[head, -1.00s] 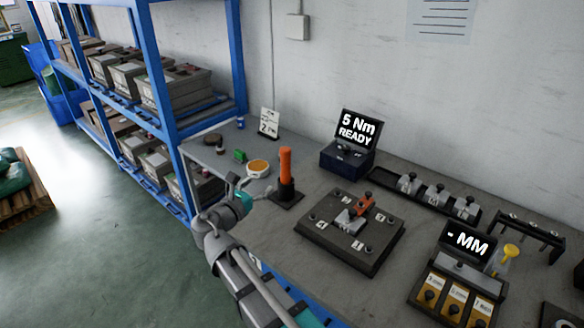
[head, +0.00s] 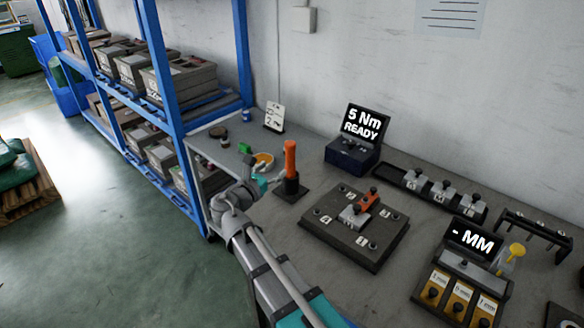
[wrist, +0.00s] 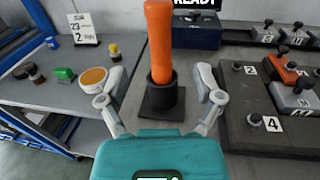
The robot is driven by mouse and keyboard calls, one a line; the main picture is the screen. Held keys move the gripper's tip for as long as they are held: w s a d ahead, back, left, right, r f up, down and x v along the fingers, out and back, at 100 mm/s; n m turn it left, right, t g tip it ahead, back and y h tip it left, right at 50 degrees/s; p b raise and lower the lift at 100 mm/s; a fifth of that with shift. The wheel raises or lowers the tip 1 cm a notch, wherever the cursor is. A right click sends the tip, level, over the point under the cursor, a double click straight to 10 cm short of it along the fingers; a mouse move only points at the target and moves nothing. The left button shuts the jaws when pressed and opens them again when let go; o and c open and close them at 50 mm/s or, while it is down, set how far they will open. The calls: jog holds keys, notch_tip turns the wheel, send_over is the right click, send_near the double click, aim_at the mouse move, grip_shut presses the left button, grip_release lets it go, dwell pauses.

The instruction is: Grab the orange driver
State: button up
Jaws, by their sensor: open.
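The orange driver (head: 290,158) stands upright in a black holder (head: 291,186) on the grey bench. In the wrist view the orange driver (wrist: 159,42) rises in the middle, its lower end inside the black holder (wrist: 163,100). My gripper (wrist: 161,84) is open and empty, with one finger on each side of the holder in the picture. The fingers appear apart from the driver and short of it. In the head view my gripper (head: 268,184) is just left of the holder, partly hidden by my wrist.
A plate fixture (head: 352,226) with numbered posts lies right of the holder. A display box (head: 352,150) reading 5 Nm READY stands behind. An orange-topped round tub (wrist: 94,78) and a green block (wrist: 65,74) sit left. A blue shelf post (head: 160,75) rises at left.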

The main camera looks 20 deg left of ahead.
aim_at(287, 155)
jog(key=shift+x, duration=2.15)
jog(key=shift+w, duration=0.1)
jog(key=shift+x, duration=2.5)
jog(key=shift+r, duration=0.2)
grip_shut()
